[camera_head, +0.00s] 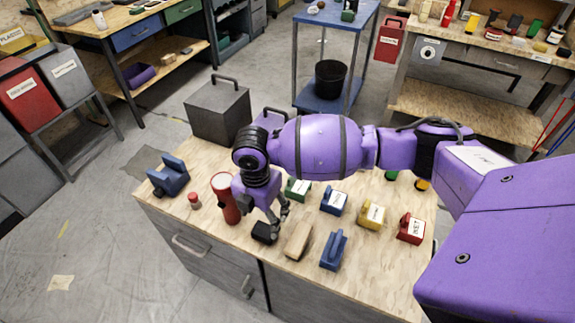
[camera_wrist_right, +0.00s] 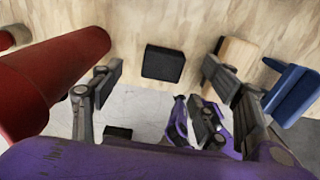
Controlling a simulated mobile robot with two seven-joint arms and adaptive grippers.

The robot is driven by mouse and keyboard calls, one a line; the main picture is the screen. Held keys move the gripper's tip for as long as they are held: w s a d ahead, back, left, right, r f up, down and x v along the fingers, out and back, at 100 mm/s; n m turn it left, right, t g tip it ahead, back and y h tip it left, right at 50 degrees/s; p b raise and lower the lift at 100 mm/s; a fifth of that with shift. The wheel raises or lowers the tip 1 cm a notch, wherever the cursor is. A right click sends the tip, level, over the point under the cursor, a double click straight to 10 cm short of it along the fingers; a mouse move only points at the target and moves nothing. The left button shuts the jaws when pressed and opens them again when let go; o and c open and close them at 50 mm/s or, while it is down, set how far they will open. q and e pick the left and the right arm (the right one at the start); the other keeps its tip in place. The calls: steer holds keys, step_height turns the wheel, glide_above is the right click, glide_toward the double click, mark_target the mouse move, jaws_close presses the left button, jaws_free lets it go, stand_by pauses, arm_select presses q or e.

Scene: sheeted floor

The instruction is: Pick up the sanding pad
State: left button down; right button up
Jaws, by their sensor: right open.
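A small black block (camera_head: 265,233), which I take for the sanding pad, lies on the wooden bench top near its front edge. My right gripper (camera_head: 277,216) is above it, pointing down, with its fingers apart and empty. In the right wrist view the black block (camera_wrist_right: 163,63) shows ahead, between the directions of the two spread fingers and apart from both. A purple and grey mechanism, which looks like my left gripper (camera_wrist_right: 203,122), shows low in the wrist view; its jaw state is unclear.
A red cylinder (camera_head: 226,198) stands close left of my right gripper. A pale wooden block (camera_head: 298,239) and a blue handled tool (camera_head: 334,250) lie to the right.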

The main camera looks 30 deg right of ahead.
mark_target(263, 230)
steer(key=shift+s+f, duration=0.25)
steer(key=shift+f, duration=0.45)
step_height(263, 230, down, 5)
steer(key=shift+s+a+r, duration=0.1)
steer(key=shift+s+r, duration=0.05)
arm_select(q)
steer(key=shift+w+r, duration=0.15)
steer(key=shift+r, duration=0.1)
arm_select(e)
steer(key=shift+c, duration=0.5)
steer(key=c, duration=1.1)
arm_select(q)
steer(key=shift+s+f, duration=0.35)
steer(key=shift+s, duration=0.05)
arm_select(e)
steer(key=shift+c, duration=0.2)
steer(key=shift+r, duration=0.1)
